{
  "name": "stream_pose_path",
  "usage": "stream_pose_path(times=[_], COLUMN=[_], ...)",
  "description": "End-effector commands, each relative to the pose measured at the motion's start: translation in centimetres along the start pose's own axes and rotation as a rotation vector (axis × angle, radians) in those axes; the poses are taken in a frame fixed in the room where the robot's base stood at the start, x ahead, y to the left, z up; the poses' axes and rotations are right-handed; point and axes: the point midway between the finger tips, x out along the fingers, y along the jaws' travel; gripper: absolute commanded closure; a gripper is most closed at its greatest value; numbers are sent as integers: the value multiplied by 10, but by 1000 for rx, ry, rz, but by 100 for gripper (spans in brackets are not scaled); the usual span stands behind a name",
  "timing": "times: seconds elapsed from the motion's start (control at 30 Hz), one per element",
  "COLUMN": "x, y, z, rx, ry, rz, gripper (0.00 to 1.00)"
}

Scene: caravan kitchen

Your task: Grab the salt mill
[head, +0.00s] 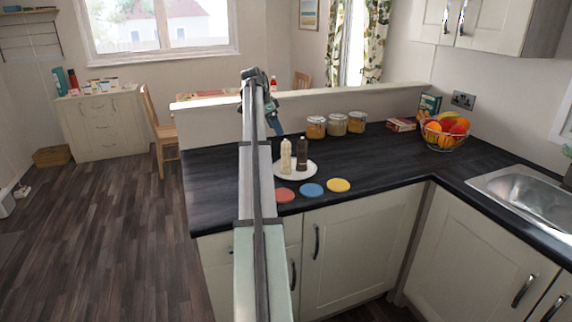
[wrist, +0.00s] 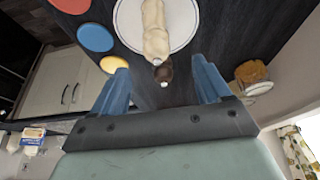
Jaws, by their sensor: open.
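Two mills stand upright on a white plate (head: 312,172) on the dark counter. One is pale cream (head: 286,157), which looks like the salt mill, and one is dark brown (head: 302,153). In the wrist view the pale mill (wrist: 155,30) lies beyond the fingertips, over the plate (wrist: 127,22).
Red (head: 284,195), blue (head: 311,190) and yellow (head: 339,185) discs lie in front of the plate. Three jars (head: 336,124) stand behind, near the low wall. A fruit basket (head: 445,132) and sink (head: 525,190) are to the right.

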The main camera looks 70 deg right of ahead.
Motion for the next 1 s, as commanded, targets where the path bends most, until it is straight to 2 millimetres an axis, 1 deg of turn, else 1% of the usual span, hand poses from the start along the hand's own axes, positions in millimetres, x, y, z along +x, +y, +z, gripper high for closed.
stream_pose_path(times=[0.03, 0.3, 0.4, 0.57, 0.63, 0.8, 0.9, 1.0], x=[10, 54, 62, 68, 74, 94, 108, 115], y=[1, 1, 1, 2, 3, 9, 8, 8], z=[1, 1, 1, 1, 1, 0, 0, 0], rx=[-1, -2, -2, -2, -2, -2, -3, -2], ry=[-1, -1, 0, 0, -1, -1, -1, -1], rz=[1, 1, -1, -1, -1, 0, 0, -1], gripper=[23, 23, 23, 23, 23, 23, 23, 23])
